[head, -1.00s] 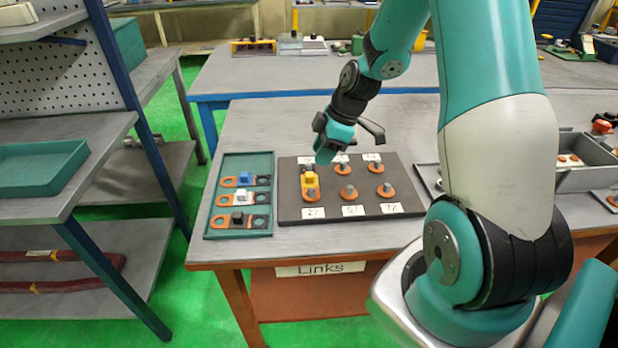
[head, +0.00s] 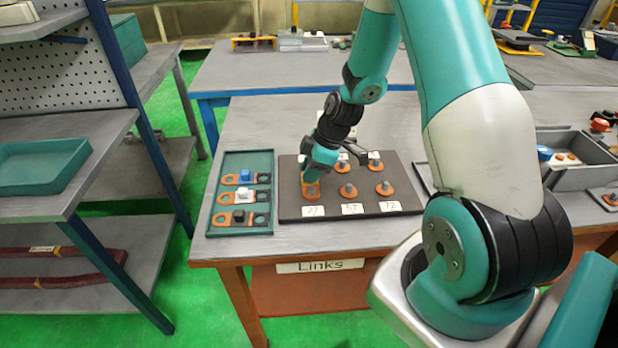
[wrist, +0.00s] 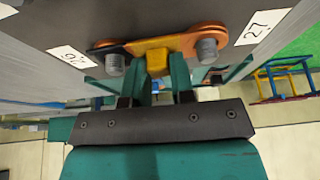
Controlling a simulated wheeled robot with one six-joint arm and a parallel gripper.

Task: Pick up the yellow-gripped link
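The yellow-gripped link (wrist: 190,42) is an orange-copper strip with a dark left end and a yellow block (wrist: 157,61) at its middle. It lies over two grey posts on the dark board (wrist: 170,12), between the labels. In the wrist view, the two teal fingers of my gripper (wrist: 163,73) stand on either side of the yellow block. I cannot tell whether they touch it. In the head view, my gripper (head: 311,172) is low over the board's left column and hides most of the link; only its near orange end shows.
A green tray (head: 263,160) left of the board holds links with blue, white and black grips. The board's other posts, with orange rings, stand right of my gripper. A grey bin (head: 570,181) is at the right. The tabletop behind the board is clear.

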